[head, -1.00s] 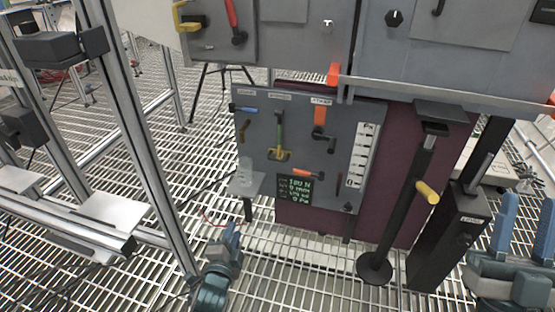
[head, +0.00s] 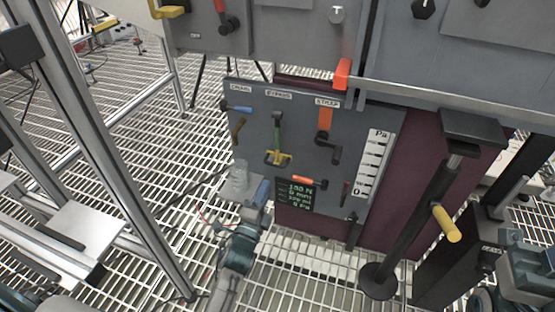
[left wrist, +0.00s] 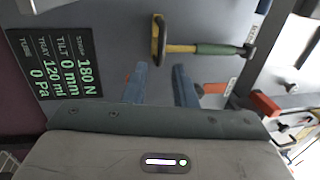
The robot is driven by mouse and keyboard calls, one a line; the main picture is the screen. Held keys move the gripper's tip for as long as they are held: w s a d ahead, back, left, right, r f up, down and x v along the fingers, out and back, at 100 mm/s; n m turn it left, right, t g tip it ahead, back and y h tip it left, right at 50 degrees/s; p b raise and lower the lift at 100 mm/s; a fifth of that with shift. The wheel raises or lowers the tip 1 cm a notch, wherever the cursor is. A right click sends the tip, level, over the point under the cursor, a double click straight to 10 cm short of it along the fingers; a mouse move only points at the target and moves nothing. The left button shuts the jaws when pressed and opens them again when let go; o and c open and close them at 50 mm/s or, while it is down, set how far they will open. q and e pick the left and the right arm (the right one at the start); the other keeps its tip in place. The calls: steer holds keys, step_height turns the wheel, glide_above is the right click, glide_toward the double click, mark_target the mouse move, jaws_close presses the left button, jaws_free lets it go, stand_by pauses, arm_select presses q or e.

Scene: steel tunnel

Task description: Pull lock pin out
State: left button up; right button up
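Nothing in view is legibly marked as the lock pin. One pin-like part is the yellow peg (head: 446,222) sticking out of the black post. My left gripper (head: 263,192) is in front of the panel's lower left edge. In the left wrist view its blue fingers (left wrist: 160,86) are apart with nothing between them. My right gripper (head: 528,252) is at the right edge, partly cut off.
A yellow T-handle (head: 278,157) with a green lever is above the orange handle. A display (head: 294,193) and an orange lever (head: 325,119) are on the panel. A metal frame (head: 110,130) stands left.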

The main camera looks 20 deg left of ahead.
mark_target(275, 164)
arm_select(q)
steer(key=w, duration=0.3)
steer(key=w+r, duration=0.1)
steer(key=w, duration=0.2)
steer(key=w+r, duration=0.1)
steer(key=w, duration=0.2)
steer(key=shift+w+d, duration=0.1)
steer(key=shift+d, duration=0.05)
